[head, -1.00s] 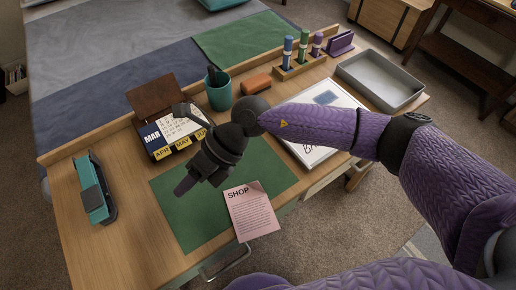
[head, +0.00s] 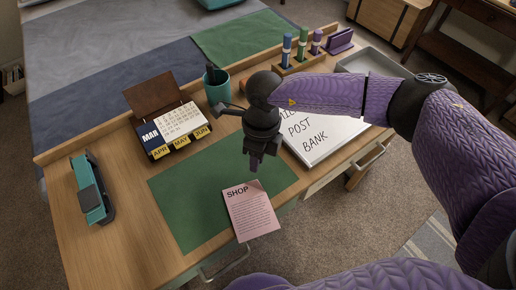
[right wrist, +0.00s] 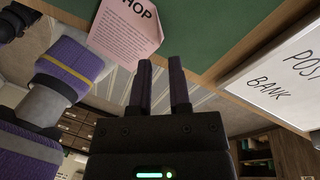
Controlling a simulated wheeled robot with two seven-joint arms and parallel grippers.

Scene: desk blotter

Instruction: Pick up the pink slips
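A pink slip (head: 251,210) headed SHOP lies on the front right part of the green blotter (head: 205,205). Its lower end sticks out past the desk's front edge. I see only one sheet and cannot tell if others lie under it. My right gripper (head: 254,164) points down above the blotter, just beyond the slip's top edge, empty and apart from it. In the right wrist view its two fingers (right wrist: 159,82) stand apart, with the slip (right wrist: 126,32) above and left of them. My left gripper is not in view.
A whiteboard (head: 322,140) lies right of the blotter. A flip calendar (head: 172,132), a teal pen cup (head: 217,90) and a marker holder (head: 300,66) stand behind. A teal stapler (head: 92,188) is at the left, a grey tray (head: 378,66) at the back right.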

